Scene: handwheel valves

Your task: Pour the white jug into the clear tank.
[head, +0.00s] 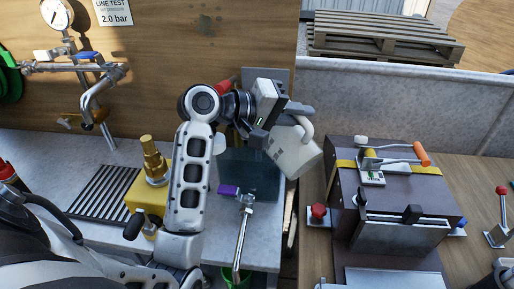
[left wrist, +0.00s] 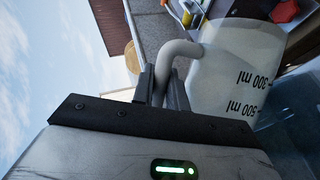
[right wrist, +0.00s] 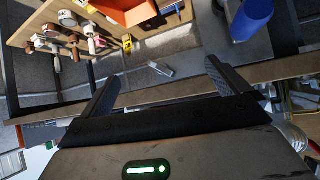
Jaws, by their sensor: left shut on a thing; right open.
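The white jug (head: 293,150) is held up in the air, tilted, at the upper right of the clear tank (head: 250,180). It overlaps the tank's right edge in the head view; whether liquid is leaving it cannot be told. My left gripper (head: 296,110) is shut on the jug's handle. In the left wrist view the gripper (left wrist: 166,85) pinches the handle, and the jug (left wrist: 232,65) shows printed ml marks. The tank stands on the grey bench, partly hidden by my left arm. My right gripper (right wrist: 162,76) is open and empty; it is outside the head view.
A brass valve (head: 154,160) on a yellow block and a drain grate (head: 104,192) are left of the tank. A tap (head: 243,220) stands in front of it. A dark machine (head: 385,205) with an orange-handled lever is on the right. A gauge (head: 56,14) hangs at the back left.

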